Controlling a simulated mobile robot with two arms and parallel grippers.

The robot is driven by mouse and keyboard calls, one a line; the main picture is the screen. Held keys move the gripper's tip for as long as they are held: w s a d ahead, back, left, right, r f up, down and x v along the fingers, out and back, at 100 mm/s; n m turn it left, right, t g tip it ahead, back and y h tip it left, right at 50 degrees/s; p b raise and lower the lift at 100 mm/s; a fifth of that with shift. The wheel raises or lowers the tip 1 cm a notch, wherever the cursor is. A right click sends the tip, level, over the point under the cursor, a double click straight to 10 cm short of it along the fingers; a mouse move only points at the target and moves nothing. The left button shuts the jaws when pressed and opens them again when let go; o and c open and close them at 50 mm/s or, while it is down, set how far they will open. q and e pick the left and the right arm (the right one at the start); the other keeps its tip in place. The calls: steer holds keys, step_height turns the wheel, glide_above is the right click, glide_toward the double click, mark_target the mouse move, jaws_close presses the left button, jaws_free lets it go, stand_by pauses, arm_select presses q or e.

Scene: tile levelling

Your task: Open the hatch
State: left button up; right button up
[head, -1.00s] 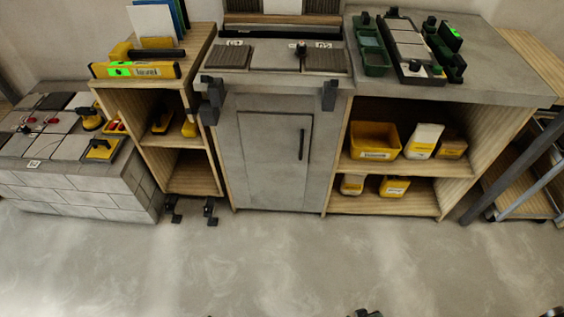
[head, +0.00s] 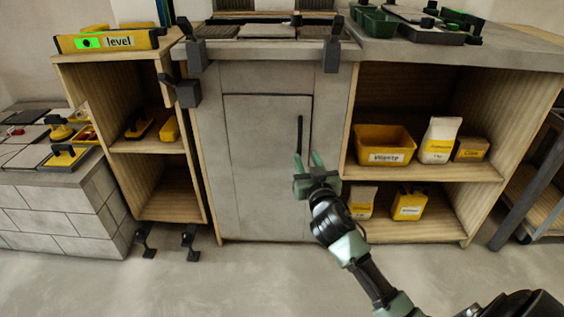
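The hatch (head: 262,165) is a grey panel in the front of the middle cabinet, and it is closed. Its dark vertical handle (head: 300,134) is near the panel's right edge. My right gripper (head: 308,160) is in front of the hatch, by the lower end of the handle. Its two green fingers point up and are spread apart, with nothing seen between them. I cannot tell whether a finger touches the handle. My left gripper is not in view.
Right of the hatch, open shelves hold a yellow bin (head: 384,144), a white bag (head: 439,140) and yellow containers. A yellow level (head: 108,41) lies on the left shelf unit. Black clamps (head: 333,50) hang at the counter's front edge. The floor in front is clear.

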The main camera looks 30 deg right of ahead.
mark_target(300, 143)
steer(key=b+x, duration=0.2)
steer(key=x, duration=0.5)
steer(key=shift+w+d+r, duration=0.1)
steer(key=shift+w, duration=0.25)
jaws_close()
stand_by(1.1)
